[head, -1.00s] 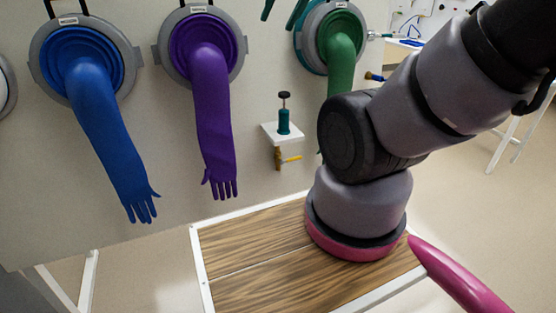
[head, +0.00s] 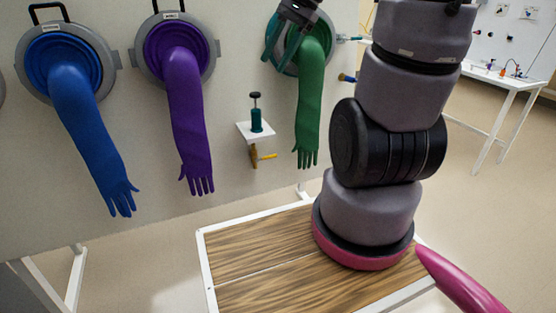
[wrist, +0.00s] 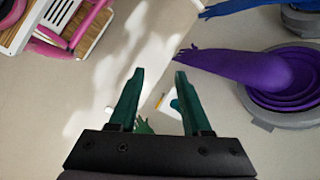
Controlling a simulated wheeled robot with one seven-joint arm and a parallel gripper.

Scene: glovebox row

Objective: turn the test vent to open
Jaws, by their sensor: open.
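A small brass valve with a yellow lever (head: 265,156) hangs under a little white shelf (head: 254,137) on the grey panel; I take it to be the test vent, as no label is readable. The lever points right, roughly level. A teal cylinder with a black knob (head: 256,117) stands on the shelf. My gripper (head: 281,60) is open and empty, with its teal fingers in front of the green glove port, above and right of the valve. In the wrist view, the yellow lever (wrist: 161,100) shows small between the fingers of my gripper (wrist: 158,76), some distance beyond them.
A green glove (head: 310,110) hangs close to the right of the valve and a purple glove (head: 190,120) to its left. A blue glove (head: 85,130) hangs farther left. A small blue-ended fitting (head: 347,77) sticks out at the panel's right edge.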

